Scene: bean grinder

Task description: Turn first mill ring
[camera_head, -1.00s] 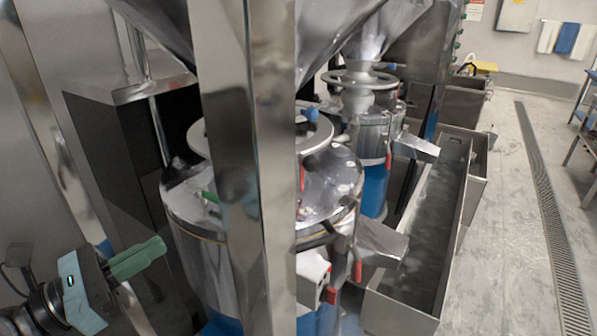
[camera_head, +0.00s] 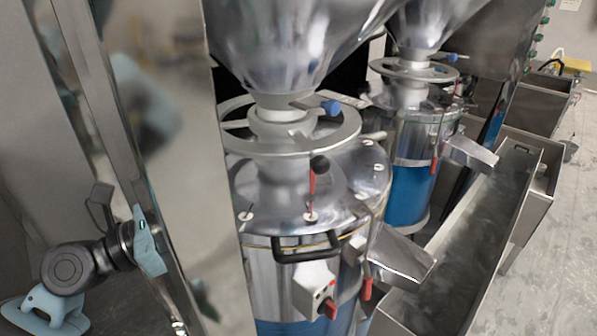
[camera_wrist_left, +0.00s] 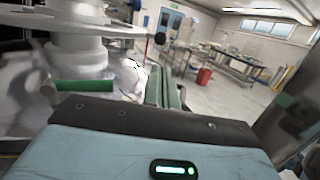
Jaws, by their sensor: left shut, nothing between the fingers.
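The nearest mill's grey ring (camera_head: 345,129) is a spoked handwheel around the neck under a steel hopper (camera_head: 300,50), above the round mill lid. A blue-tipped lever (camera_head: 328,107) sits by it. My left gripper's pale blue body (camera_head: 150,240) is left of the mill, behind a steel post that hides its fingers in the head view. In the left wrist view, the green fingers (camera_wrist_left: 165,86) are shut and empty, to the right of and apart from the ring (camera_wrist_left: 85,29). My right gripper is not in view.
The wide steel post (camera_head: 180,150) stands in front, between my left gripper and the mill. A second mill (camera_head: 412,150) with a similar ring stands behind. A long steel trough (camera_head: 455,265) runs along the right. A green handle (camera_wrist_left: 83,86) shows left of the fingers.

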